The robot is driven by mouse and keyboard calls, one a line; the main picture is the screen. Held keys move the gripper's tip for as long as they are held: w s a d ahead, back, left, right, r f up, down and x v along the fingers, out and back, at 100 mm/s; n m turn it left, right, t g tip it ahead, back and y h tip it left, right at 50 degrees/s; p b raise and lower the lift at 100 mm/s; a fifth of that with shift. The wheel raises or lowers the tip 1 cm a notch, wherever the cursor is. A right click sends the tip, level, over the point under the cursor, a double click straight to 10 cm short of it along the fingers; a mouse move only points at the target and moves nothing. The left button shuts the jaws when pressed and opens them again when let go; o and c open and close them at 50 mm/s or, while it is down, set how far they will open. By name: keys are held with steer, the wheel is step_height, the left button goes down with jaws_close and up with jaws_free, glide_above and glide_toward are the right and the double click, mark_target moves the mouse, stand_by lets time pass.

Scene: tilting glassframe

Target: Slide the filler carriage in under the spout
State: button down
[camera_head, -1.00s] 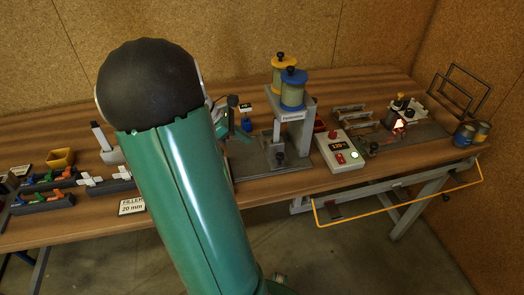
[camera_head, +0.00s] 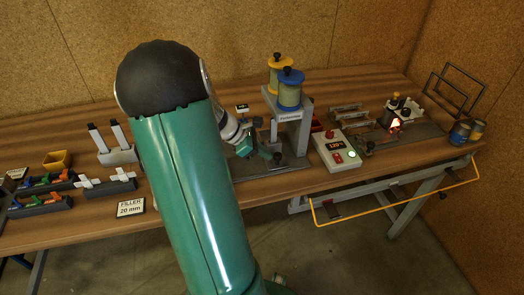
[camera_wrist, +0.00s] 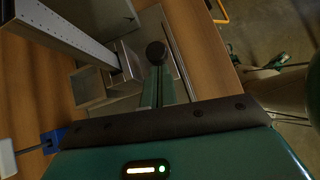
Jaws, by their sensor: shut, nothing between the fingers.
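The filler station has a grey stand (camera_head: 300,128) with a yellow and a blue canister on top, over a flat grey base plate (camera_head: 245,170). A carriage with a dark round knob (camera_head: 279,156) sits low on the plate in front of the stand. The knob (camera_wrist: 157,53) also shows in the wrist view, beside a grey metal block (camera_wrist: 124,66). My gripper (camera_head: 266,153) is down at the left of the knob, shut and empty. In the wrist view its green fingers (camera_wrist: 158,88) reach up to the knob; I cannot tell whether they touch it. The spout is not clearly visible.
Farther right are a lit fixture (camera_head: 395,122) and cans (camera_head: 461,133). A filler card (camera_head: 131,207), tool racks and a yellow bin (camera_head: 57,160) are at left.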

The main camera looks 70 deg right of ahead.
steer(key=shift+s+d, duration=0.35)
steer(key=shift+s, duration=0.25)
steer(key=shift+s+d, duration=0.35)
steer(key=shift+s, duration=0.25)
steer(key=shift+s+r, duration=0.1)
steer(key=v, duration=1)
steer(key=shift+w, duration=0.5)
steer(key=shift+a, duration=0.1)
